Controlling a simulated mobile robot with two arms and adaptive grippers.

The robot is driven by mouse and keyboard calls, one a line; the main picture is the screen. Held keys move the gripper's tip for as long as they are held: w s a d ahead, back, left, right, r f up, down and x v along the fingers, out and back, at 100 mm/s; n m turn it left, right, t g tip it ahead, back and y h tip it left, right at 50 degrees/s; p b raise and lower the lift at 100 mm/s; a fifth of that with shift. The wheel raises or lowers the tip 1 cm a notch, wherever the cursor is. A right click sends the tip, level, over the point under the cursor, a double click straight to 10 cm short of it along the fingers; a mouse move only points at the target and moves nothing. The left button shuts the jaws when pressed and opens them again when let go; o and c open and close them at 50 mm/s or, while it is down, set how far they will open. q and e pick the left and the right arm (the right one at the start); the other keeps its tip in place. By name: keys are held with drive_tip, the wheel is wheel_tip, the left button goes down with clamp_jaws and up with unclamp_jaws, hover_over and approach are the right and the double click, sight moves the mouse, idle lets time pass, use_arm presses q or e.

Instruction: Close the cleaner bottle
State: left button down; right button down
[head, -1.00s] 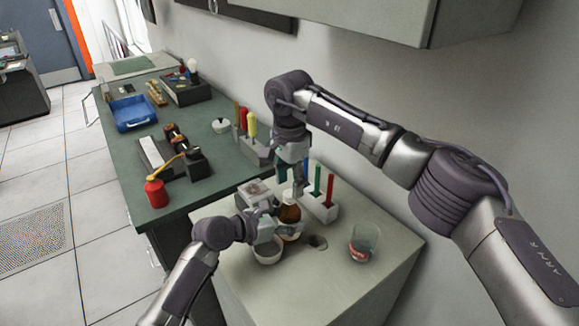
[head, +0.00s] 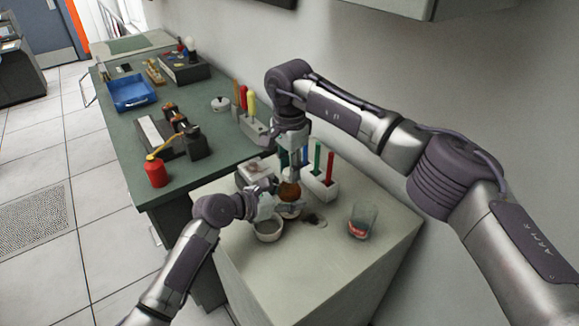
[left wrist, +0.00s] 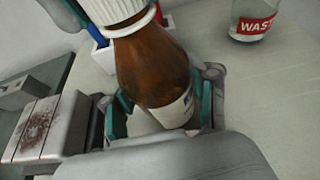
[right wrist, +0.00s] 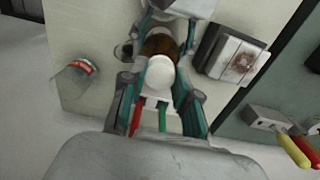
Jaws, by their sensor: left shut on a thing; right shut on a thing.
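The brown cleaner bottle (head: 289,192) stands above the pale cabinet top. My left gripper (head: 265,205) is shut around its body; the left wrist view shows the bottle (left wrist: 155,70) between the teal finger pads. A white ribbed cap (left wrist: 112,10) sits at the bottle's neck; whether it is fully tight cannot be told. My right gripper (head: 291,172) comes down from above and is shut on the cap, seen as a white disc (right wrist: 160,73) in the right wrist view. The fingers hide the cap in the head view.
A dark round item (head: 314,220) and a labelled waste beaker (head: 362,221) are to the right. A pen holder (head: 321,187) and a box (head: 252,175) stand behind. The front of the cabinet top is clear.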

drive_tip(key=m, duration=2.4)
drive_tip(key=c, duration=0.8)
unclamp_jaws()
drive_tip(key=shift+o, duration=0.2)
wheel_tip(320, 180, up, 7)
drive_tip(key=shift+r, duration=0.2)
